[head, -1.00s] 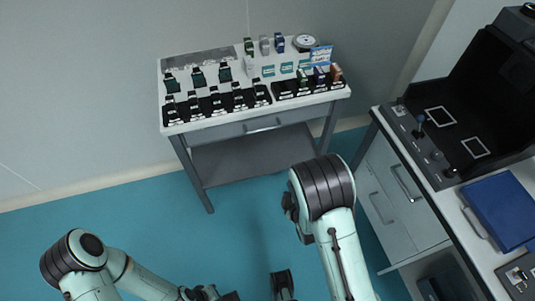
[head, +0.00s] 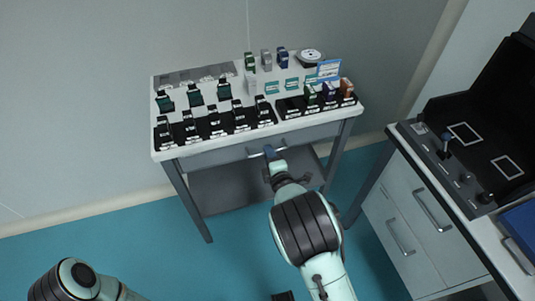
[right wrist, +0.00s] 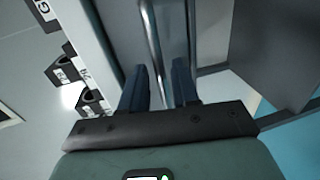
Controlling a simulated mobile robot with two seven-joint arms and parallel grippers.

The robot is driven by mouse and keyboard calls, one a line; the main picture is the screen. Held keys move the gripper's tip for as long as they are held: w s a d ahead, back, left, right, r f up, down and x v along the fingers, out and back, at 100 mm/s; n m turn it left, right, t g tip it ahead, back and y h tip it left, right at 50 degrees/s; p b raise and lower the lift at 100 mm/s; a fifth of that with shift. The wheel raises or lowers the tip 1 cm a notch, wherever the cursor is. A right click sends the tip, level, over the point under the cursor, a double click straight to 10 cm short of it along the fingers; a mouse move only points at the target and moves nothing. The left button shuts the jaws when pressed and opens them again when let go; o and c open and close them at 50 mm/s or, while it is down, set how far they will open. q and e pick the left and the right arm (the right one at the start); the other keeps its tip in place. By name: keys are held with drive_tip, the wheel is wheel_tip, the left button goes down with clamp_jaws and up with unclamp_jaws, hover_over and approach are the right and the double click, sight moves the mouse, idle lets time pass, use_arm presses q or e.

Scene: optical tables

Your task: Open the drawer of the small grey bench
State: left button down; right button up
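The small grey bench (head: 176,176) stands against the wall in the head view. Its drawer front (head: 215,157) looks flush under the white top, with a bar handle (head: 254,152) across it. My right gripper (head: 271,153) is at this handle. In the right wrist view its two blue fingers (right wrist: 159,88) are apart, and the handle bar (right wrist: 152,40) runs down toward the gap between them. Whether the fingers touch the bar cannot be told. My left arm shows only at the lower left; its gripper is out of view.
Small boxes and black holders (head: 240,118) fill much of the bench top. A lower shelf (head: 235,188) lies under the drawer. A white cabinet table (head: 408,215) with a black case (head: 490,120) and a blue box (head: 520,225) stands on the right. The floor before the bench is open.

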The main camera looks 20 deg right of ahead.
drive_tip(key=shift+w+f, duration=0.2)
drive_tip(key=shift+w, duration=0.8)
use_arm(q)
drive_tip(key=shift+w+a+f, duration=0.2)
drive_tip(key=shift+w+f, duration=0.05)
drive_tip(key=shift+w, duration=0.15)
use_arm(e)
clamp_jaws()
use_arm(q)
drive_tip(key=shift+s, duration=0.2)
use_arm(e)
drive_tip(key=shift+s, duration=0.15)
